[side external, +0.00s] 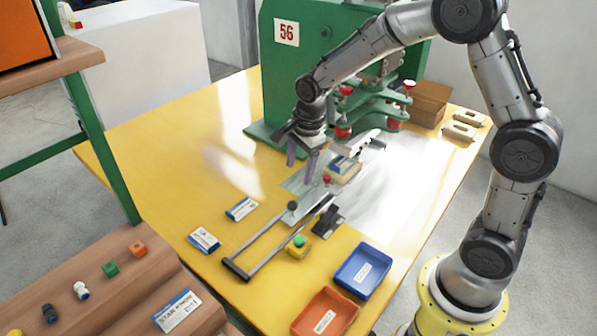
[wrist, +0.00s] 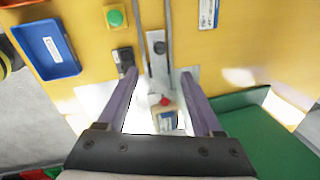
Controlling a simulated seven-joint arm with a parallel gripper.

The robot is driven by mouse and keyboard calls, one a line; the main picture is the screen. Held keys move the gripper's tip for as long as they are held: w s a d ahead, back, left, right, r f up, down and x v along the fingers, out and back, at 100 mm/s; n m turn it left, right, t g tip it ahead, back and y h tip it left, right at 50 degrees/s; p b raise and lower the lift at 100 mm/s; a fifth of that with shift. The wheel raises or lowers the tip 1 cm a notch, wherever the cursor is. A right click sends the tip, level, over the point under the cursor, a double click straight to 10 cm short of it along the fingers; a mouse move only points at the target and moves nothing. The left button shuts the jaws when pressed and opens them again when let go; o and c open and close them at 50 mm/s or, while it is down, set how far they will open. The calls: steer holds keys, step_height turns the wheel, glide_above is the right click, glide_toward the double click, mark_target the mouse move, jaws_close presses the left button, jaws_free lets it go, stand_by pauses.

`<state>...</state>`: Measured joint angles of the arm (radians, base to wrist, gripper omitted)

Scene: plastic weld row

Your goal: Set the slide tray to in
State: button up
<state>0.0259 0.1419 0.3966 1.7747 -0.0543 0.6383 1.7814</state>
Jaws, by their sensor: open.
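The slide tray is a flat grey metal plate (side external: 301,213) with a black knob (side external: 292,205), set at the inner end of two dark rails (side external: 262,243). The knob also shows in the wrist view (wrist: 160,47), between the rails. A small red knob (side external: 326,180) stands farther in, by a tan block with a blue and white pack (side external: 343,167). My gripper (side external: 301,168) is open and empty, above the table beside the red knob and the pack. In the wrist view its purple fingers (wrist: 157,72) point towards the black knob, touching nothing that I can make out.
The green press (side external: 290,75) marked 56 stands behind my gripper, with red-knobbed parts overhead. A green button on a yellow box (side external: 299,246), a black block (side external: 328,220), blue bin (side external: 363,270) and orange bin (side external: 325,313) lie near the rails. The table's left side is mostly clear.

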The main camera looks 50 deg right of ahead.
mark_target(293, 202)
steer(key=shift+f, duration=0.15)
steer(key=w+f, duration=0.1)
steer(key=f, duration=0.8)
steer(key=w+f, duration=0.1)
steer(key=f, duration=0.3)
steer(key=shift+w+d+f, duration=0.2)
steer(key=shift+w+d, duration=0.1)
steer(key=shift+w, duration=0.05)
jaws_close()
stand_by(0.9)
